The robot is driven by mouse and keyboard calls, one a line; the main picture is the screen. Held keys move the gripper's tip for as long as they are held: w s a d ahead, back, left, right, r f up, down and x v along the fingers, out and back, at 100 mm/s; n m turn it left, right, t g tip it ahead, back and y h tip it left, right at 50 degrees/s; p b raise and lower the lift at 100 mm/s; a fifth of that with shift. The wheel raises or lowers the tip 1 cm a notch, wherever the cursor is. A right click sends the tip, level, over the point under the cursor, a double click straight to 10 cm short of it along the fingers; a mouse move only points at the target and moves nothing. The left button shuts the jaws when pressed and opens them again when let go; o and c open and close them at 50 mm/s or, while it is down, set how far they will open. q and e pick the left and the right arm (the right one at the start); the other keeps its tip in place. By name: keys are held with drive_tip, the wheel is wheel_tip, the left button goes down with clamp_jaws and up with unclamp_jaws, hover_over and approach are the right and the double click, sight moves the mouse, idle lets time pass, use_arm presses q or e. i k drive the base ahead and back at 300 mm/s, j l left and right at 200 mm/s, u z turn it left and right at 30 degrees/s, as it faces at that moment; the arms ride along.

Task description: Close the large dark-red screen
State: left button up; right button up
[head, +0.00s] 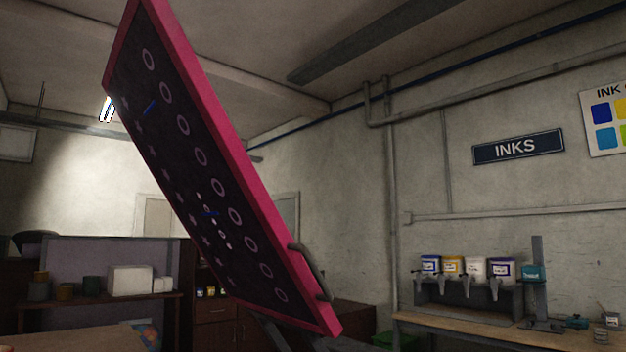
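The large screen (190,130) stands tilted up in the middle left of the head view, its top edge out of the picture. It has a pink-red frame (240,165) and a dark mesh with rows of light rings and small marks. A grey handle (312,270) sits on the lower right side of the frame. The screen is raised open at a steep slant. Dark supports (275,332) show under its lower end. Neither of my grippers is in view.
A wooden bench (480,328) with several ink tubs (452,265) on a dark rack stands at the right. A shelf (95,305) with boxes and jars is at the left. An INKS sign (518,147) hangs on the wall. The air right of the screen looks clear.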

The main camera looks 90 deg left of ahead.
sight(154, 78)
drive_tip(key=u, duration=3.05)
drive_tip(key=i+l+u, duration=0.2)
drive_tip(key=i+l, duration=0.3)
drive_tip(key=i+l+u, duration=0.2)
drive_tip(key=i+l, duration=0.25)
drive_tip(key=l, duration=0.25)
